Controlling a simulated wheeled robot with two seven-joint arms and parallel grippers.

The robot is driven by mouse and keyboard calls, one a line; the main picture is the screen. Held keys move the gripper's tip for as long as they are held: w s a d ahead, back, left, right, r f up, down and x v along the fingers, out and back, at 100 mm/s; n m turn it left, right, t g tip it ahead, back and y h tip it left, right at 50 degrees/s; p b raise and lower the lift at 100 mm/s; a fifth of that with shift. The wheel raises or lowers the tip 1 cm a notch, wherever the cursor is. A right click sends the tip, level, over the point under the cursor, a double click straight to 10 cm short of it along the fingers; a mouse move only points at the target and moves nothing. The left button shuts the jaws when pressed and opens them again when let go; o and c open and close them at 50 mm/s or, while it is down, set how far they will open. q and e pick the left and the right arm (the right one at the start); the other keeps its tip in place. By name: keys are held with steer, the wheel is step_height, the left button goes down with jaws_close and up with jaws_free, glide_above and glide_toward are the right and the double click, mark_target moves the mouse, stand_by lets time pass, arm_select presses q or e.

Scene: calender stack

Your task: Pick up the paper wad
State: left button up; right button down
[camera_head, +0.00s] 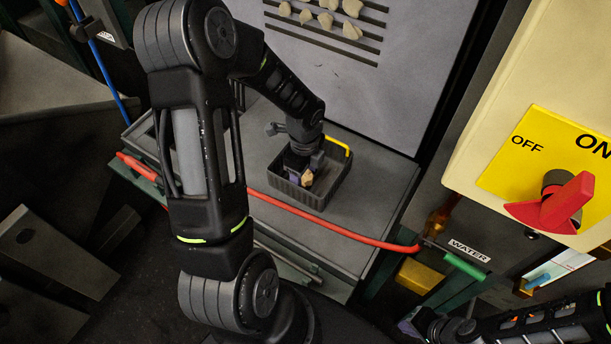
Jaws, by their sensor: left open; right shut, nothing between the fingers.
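A small tan paper wad (307,179) is in the dark grey tray (322,204) on the grey shelf. My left arm comes in from the left and bends over the shelf. My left gripper (301,177) points down into the tray, right at the wad. It is open, and its fingers partly hide the wad's left side. I cannot tell whether the fingers touch the wad. My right gripper (413,326) is at the bottom edge, low and far from the tray, shut and empty, and only partly visible.
A yellow handle (337,146) stands at the tray's back edge. A red bar (335,230) runs along the shelf front. Several pale lumps (325,18) sit on the slotted grey panel behind. A red switch (556,204) on a yellow plate is at the right.

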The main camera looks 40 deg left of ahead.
arm_select(q)
steer(key=shift+c, duration=0.2)
stand_by(0.3)
steer(key=c, duration=1)
